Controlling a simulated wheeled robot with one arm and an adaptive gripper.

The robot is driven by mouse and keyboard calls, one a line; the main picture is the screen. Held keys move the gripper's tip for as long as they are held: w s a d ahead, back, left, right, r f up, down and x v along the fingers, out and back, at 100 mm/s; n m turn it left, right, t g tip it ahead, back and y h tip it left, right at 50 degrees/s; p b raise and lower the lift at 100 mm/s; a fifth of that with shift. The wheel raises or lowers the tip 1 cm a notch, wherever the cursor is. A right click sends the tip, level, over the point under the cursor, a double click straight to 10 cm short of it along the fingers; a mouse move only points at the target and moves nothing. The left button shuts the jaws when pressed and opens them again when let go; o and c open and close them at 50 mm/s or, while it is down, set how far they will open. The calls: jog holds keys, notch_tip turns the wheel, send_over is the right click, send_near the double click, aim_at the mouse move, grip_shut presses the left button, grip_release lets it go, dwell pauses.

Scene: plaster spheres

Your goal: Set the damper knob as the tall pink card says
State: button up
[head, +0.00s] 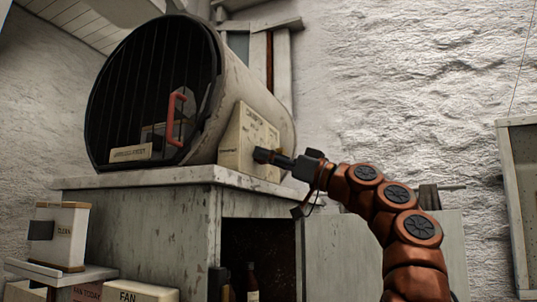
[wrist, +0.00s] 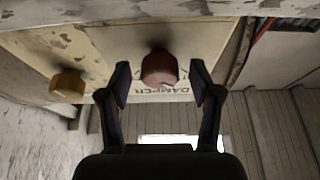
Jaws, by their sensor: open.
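A cream control panel (head: 243,142) is on the right side of the barrel-shaped chamber. In the wrist view, a dark red round knob (wrist: 158,68) is on this panel beside the partly covered word "DAMPER". My gripper (head: 268,157) reaches the panel from the right. In the wrist view my gripper (wrist: 160,88) is open, one finger on each side of the red knob, with visible gaps; contact is not seen. A yellow knob (wrist: 67,86) is to the left, outside the fingers. The red knob's pointer and setting cannot be read. I cannot make out a tall pink card.
The barrel chamber (head: 150,85) has a dark barred front and a red handle (head: 175,115), and stands on a worn cabinet (head: 140,205). A box marked "CLEAN" (head: 60,235), a "FAN" box (head: 130,292) and a cut-off reddish "TODAY" label (head: 87,292) are at lower left.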

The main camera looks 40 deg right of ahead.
jog(key=shift+w+a, duration=0.1)
jog(key=shift+c, duration=0.4)
jog(key=c, duration=1.1)
jog(key=shift+o, duration=0.2)
jog(key=shift+a+m+t+h, duration=0.15)
jog(key=shift+m+t+h, duration=0.4)
jog(key=shift+m, duration=0.95)
jog(key=shift+r+m+g+h+p, duration=0.1)
jog(key=shift+m+g+h+p, duration=0.3)
jog(key=shift+m+h+p, duration=1.9)
jog(key=shift+r+m+g+h+p, duration=0.1)
jog(key=shift+m+g+h+p, duration=0.25)
jog(key=shift+m, duration=3.8)
jog(key=shift+r+m+g+h+p, duration=0.1)
jog(key=shift+m+g+h+p, duration=0.75)
jog(key=shift+m, duration=2.4)
jog(key=shift+f+t+h+p, duration=0.1)
jog(key=shift+t+h+p, duration=0.15)
jog(key=shift+h+p, duration=0.1)
jog(key=o, duration=1.1)
